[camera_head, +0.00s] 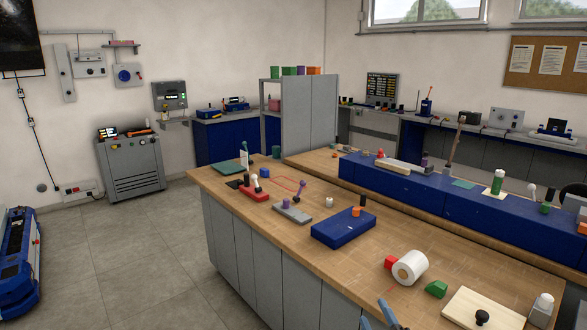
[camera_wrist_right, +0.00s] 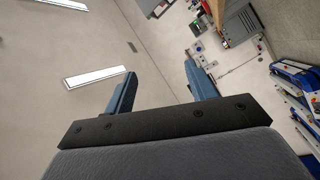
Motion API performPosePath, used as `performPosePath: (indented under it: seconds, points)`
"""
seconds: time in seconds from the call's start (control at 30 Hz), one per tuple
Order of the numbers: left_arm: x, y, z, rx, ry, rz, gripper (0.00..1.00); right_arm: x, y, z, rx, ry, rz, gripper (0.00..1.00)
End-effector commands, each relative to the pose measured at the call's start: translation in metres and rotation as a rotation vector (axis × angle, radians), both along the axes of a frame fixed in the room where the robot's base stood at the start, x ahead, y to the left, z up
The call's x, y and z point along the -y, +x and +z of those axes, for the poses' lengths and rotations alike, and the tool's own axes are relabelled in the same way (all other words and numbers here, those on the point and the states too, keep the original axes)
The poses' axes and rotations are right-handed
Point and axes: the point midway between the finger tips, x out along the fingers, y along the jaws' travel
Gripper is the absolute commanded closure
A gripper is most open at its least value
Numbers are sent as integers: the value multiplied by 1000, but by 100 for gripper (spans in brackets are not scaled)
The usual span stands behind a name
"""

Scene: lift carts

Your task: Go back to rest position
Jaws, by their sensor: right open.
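My right gripper (camera_head: 383,315) shows at the bottom edge of the head view, where only its blue fingertips are in frame, just off the near edge of the wooden workbench (camera_head: 225,190). In the right wrist view my right gripper (camera_wrist_right: 160,80) is open, with its two blue fingers apart and nothing between them. The wrist camera looks past the fingers at the pale wall and ceiling lights. My left gripper is not in view.
The workbench holds a blue block (camera_head: 343,229), a white roll (camera_head: 410,266), a green piece (camera_head: 436,289) and a light board (camera_head: 484,310). A grey cabinet (camera_head: 132,167) stands by the left wall. Blue lift carts (camera_wrist_right: 300,80) show in the wrist view.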

Motion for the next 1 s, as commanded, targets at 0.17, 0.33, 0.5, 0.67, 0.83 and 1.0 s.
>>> performPosePath:
  seconds: [0.17,0.33,0.5,0.67,0.83,1.0]
  points:
    - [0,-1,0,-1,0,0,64,29,-38,-61,-311,238,-204,44]
    - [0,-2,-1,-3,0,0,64,44,-97,-125,-635,426,-374,44]
    - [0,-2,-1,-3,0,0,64,43,-160,-169,-917,551,-490,44]
    - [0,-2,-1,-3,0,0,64,38,-203,-191,-1092,612,-552,44]
    - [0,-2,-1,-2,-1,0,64,31,-240,-204,-1234,655,-594,44]
    - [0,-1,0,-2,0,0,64,25,-270,-211,-1349,686,-623,44]
